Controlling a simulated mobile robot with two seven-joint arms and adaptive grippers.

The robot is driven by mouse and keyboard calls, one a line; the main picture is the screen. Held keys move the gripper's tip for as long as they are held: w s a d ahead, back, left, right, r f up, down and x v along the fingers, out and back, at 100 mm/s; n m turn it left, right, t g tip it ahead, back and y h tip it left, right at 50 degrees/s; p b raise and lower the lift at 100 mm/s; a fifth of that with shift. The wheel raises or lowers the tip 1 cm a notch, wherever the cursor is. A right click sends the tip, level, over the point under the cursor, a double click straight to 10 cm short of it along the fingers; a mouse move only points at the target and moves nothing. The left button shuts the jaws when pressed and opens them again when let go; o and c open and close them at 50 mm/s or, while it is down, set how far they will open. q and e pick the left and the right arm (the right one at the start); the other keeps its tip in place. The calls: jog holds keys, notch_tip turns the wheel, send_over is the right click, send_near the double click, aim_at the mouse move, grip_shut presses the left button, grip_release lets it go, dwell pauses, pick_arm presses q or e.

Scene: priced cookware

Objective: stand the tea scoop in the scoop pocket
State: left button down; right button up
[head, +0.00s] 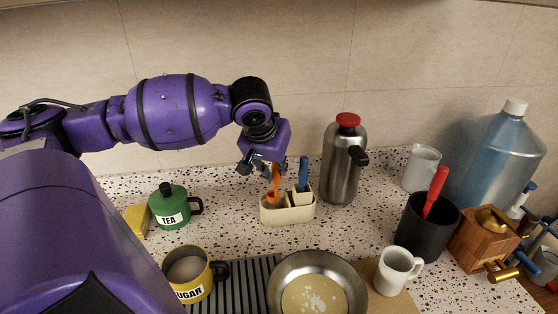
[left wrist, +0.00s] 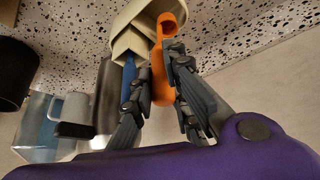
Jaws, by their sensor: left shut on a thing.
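The orange tea scoop (head: 276,178) hangs roughly upright below my left gripper (head: 262,166), which is shut on its handle. The scoop's lower end is at the left compartment of a cream caddy (head: 288,215); how deep it reaches is hard to tell. In the left wrist view the orange scoop (left wrist: 164,60) lies between the fingers (left wrist: 162,92), its wide rounded end against the cream caddy opening (left wrist: 128,18). A blue-handled tool (head: 303,172) stands in the caddy's right part. My right gripper is out of view.
A steel flask (head: 343,165) stands close right of the caddy. A green TEA pot (head: 170,208) and yellow SUGAR mug (head: 187,277) are to the left. A pan (head: 315,262) is in front, with a white mug (head: 396,268) and black holder (head: 425,228) to the right.

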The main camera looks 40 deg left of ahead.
aim_at(276, 182)
pick_arm(q)
jog(key=shift+f+b, duration=0.7)
jog(key=shift+f, duration=2.05)
jog(key=c, duration=1.6)
grip_release()
jog(key=v, duration=1.2)
jog(key=shift+s, duration=0.1)
